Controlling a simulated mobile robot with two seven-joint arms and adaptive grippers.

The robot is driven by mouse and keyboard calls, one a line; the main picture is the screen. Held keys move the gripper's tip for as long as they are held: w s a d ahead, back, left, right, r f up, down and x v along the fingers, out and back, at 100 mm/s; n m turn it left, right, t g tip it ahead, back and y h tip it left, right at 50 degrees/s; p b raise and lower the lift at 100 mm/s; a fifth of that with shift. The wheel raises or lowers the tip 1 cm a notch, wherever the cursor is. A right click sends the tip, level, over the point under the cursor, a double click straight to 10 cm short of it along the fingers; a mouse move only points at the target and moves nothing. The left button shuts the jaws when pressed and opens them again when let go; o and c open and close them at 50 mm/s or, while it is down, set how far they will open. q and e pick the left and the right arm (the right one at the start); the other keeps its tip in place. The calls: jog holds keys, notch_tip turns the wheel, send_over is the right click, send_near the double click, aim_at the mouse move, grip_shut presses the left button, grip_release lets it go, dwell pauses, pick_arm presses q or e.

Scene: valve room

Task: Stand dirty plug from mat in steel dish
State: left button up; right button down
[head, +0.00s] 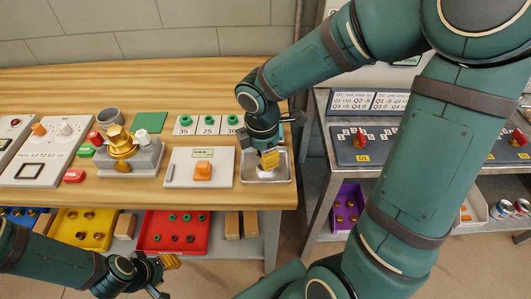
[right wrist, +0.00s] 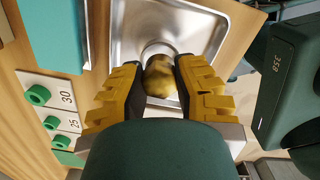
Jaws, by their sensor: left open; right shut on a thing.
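The steel dish (head: 283,179) is a shallow square tray at the right end of the wooden bench. My right gripper (head: 268,163) points down over it. In the right wrist view the yellow fingers of my right gripper (right wrist: 160,88) are shut on a brass plug with dark smudges (right wrist: 162,76). A pale round part shows beside the plug, against the floor of the dish (right wrist: 128,30). I cannot tell whether the plug touches the dish. The green mat (head: 151,122) at the back of the bench looks bare. My left gripper (head: 153,270) is open and empty, low in front of the bench.
A grey valve block with brass parts (head: 125,152) and a white panel with an orange switch (head: 200,168) stand left of the dish. Green rings sit on number cards (head: 208,126) behind. Yellow (head: 82,229) and red trays (head: 173,233) lie on the shelf below.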

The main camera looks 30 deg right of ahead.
jog(key=shift+f+b, duration=0.45)
jog(key=shift+f, duration=0.6)
dwell(1.9)
jog(key=c, duration=0.8)
grip_release()
jog(key=shift+r+p, duration=2.7)
jog(key=shift+r, duration=0.2)
jog(key=shift+r+p, duration=1.05)
jog(key=shift+r, duration=0.1)
